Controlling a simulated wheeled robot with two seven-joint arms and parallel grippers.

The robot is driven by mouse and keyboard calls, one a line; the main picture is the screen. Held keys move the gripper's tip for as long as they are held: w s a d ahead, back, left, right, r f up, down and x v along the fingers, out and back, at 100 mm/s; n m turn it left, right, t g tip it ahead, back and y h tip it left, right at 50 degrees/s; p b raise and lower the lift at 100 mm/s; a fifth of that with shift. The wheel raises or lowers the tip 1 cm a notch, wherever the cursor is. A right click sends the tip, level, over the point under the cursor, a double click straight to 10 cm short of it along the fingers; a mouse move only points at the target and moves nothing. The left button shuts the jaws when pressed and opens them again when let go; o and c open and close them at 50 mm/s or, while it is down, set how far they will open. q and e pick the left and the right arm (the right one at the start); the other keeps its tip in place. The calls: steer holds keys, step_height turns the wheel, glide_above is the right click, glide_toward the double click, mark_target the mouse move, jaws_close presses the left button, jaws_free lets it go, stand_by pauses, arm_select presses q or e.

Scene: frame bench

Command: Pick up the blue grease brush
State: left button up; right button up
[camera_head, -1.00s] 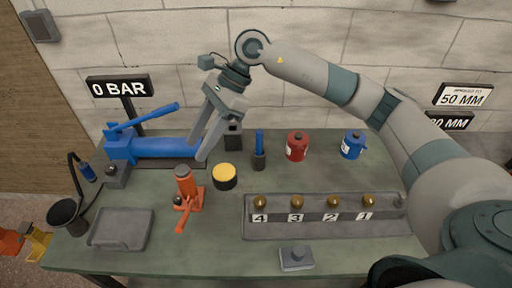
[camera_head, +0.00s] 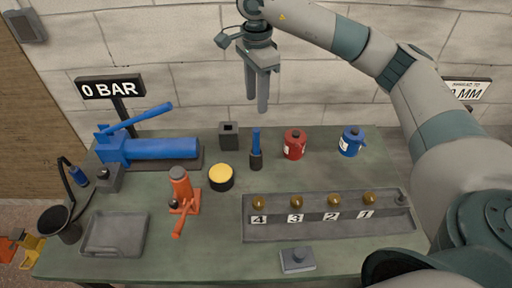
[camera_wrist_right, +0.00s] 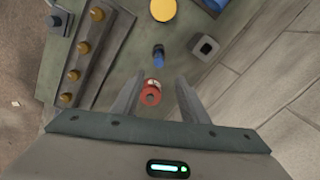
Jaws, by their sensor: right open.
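The blue grease brush (camera_head: 256,142) stands upright on the green bench, blue handle up and dark end down. It also shows in the right wrist view (camera_wrist_right: 158,54), small and seen from above. My right gripper (camera_head: 257,108) points down in the air above and behind the brush, apart from it. In the right wrist view its two fingers (camera_wrist_right: 158,84) are spread with nothing held between them. My left gripper is not in view.
A red can (camera_head: 294,146) and a blue can (camera_head: 351,142) stand right of the brush. A dark square block (camera_head: 229,137) and a yellow-topped tin (camera_head: 221,178) are to its left. The numbered rack (camera_head: 300,230) lies in front. The orange jack (camera_head: 181,188) is farther left.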

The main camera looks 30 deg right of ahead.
mark_target(256, 130)
step_height(256, 130, down, 4)
steer(key=shift+s+r+p, duration=0.1)
steer(key=shift+s+p, duration=0.05)
steer(key=shift+p, duration=0.7)
step_height(256, 130, down, 7)
steer(key=shift+r+p, duration=0.2)
steer(key=shift+p, duration=1.05)
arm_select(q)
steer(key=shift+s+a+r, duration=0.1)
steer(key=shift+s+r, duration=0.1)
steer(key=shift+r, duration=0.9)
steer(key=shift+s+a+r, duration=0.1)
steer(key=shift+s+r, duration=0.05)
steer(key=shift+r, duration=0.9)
arm_select(e)
steer(key=shift+f, duration=0.5)
steer(key=shift+a+f+p, duration=0.1)
steer(key=shift+f+p, duration=0.55)
steer(key=shift+p, duration=0.25)
step_height(256, 130, down, 3)
steer(key=shift+s+a+r+p, duration=0.1)
steer(key=shift+p, duration=0.7)
steer(key=shift+f, duration=0.55)
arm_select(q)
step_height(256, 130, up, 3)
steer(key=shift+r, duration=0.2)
